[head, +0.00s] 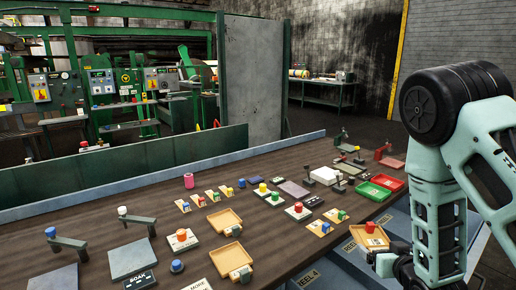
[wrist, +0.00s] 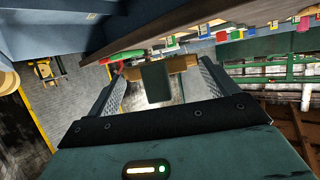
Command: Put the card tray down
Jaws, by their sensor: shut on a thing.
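The card tray (head: 362,243), tan with a red piece on it, is in front of the table's near edge in the head view. My gripper (head: 384,262) is just below and beside it, partly hidden by my arm. In the wrist view a tan part of the tray (wrist: 181,64) shows between the fingers of my gripper (wrist: 160,76), which is shut on it. A dark green block (wrist: 155,83) is in front of that tan part. The tray is apart from the tabletop.
The dark wooden table (head: 305,238) holds two similar tan trays (head: 222,213), a green tray (head: 373,191) and a red tray (head: 388,182). Several small blocks and stands crowd its middle. A bare strip lies along the near edge.

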